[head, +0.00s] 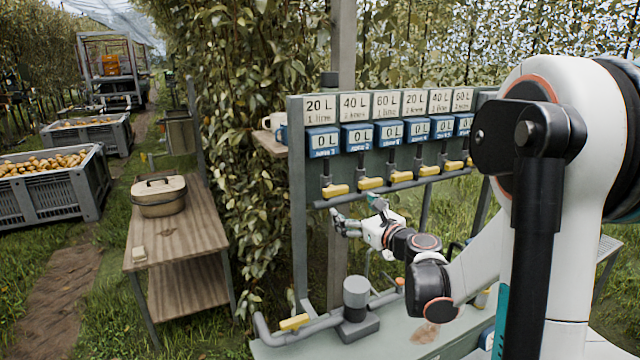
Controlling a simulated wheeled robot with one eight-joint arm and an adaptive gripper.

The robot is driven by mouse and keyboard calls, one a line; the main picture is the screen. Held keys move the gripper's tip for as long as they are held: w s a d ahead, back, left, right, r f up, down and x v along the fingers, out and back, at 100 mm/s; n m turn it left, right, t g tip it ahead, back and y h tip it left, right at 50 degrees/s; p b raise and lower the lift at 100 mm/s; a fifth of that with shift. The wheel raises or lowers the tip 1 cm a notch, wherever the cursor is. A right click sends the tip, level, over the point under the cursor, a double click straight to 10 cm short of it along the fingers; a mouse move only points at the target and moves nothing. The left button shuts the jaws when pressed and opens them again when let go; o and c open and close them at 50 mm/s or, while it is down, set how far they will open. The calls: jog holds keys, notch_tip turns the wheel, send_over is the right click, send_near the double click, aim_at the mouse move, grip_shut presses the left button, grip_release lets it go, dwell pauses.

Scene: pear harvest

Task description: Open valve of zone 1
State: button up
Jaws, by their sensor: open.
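The valve panel (297,200) stands right of centre, with a row of yellow-handled valves along a grey pipe. The leftmost valve (335,190) sits below the card reading 20 L and a blue display (323,141) reading 0 L; the small zone text below is hard to read. Its yellow handle lies sideways, roughly along the pipe. My gripper (337,222) is open and empty, just below the leftmost valve and the pipe, pointing left. It appears apart from the handle, though the depth between them is hard to judge.
Below stands a bench with a grey pump (356,300) and another yellow handle (294,322). A small shelf with mugs (271,142) adjoins the panel's left side. A wooden table (180,245) with a basket (158,196) stands left. Crates of pears (60,200) stand further left.

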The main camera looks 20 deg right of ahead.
aim_at(338, 189)
jog(key=w, duration=0.4)
jog(key=w+d+m+b, duration=0.1)
jog(key=w, duration=0.4)
jog(key=w+m+b, duration=0.1)
jog(key=w, duration=0.3)
jog(key=shift+w+d+r+t+h, duration=0.15)
jog(key=shift+w+r+t+h, duration=0.15)
jog(key=shift+w, duration=0.1)
jog(key=c, duration=1.1)
